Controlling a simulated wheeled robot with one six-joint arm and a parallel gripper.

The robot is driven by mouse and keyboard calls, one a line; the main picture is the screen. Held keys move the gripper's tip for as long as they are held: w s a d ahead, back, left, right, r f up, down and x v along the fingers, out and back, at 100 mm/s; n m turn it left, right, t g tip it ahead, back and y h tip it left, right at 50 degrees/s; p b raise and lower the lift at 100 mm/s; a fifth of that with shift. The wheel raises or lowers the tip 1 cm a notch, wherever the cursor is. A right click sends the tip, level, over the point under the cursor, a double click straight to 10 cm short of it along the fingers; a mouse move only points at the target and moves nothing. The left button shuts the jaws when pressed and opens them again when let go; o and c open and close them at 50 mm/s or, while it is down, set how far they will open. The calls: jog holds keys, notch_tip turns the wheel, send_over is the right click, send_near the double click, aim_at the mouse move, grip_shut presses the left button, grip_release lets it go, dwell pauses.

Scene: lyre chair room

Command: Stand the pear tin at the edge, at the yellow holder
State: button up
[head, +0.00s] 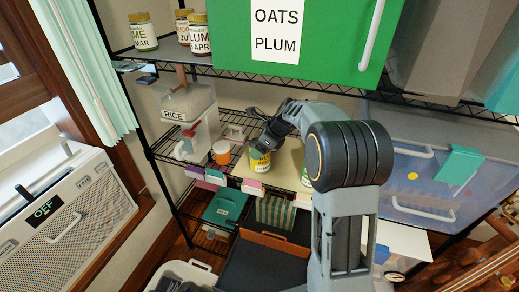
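A tin with a yellow body and a light label (260,165) is upright at the front of the middle wire shelf. Its label is too small to read surely, so I cannot confirm it is the pear tin. My gripper (262,146) is at the tin's top, partly covering it; whether the fingers are closed on it is unclear. I cannot pick out the yellow holder with certainty. A green-labelled tin (306,178) is partly hidden behind my arm.
Spice jars (143,32) and a green OATS PLUM box (325,30) are on the shelf above. A clear bin (420,150) is at right. A striped bag (275,212) is below.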

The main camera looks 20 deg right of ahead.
jog(key=shift+f, duration=0.6)
jog(key=o, duration=1.2)
jog(key=shift+f, duration=0.15)
jog(key=shift+c, duration=0.2)
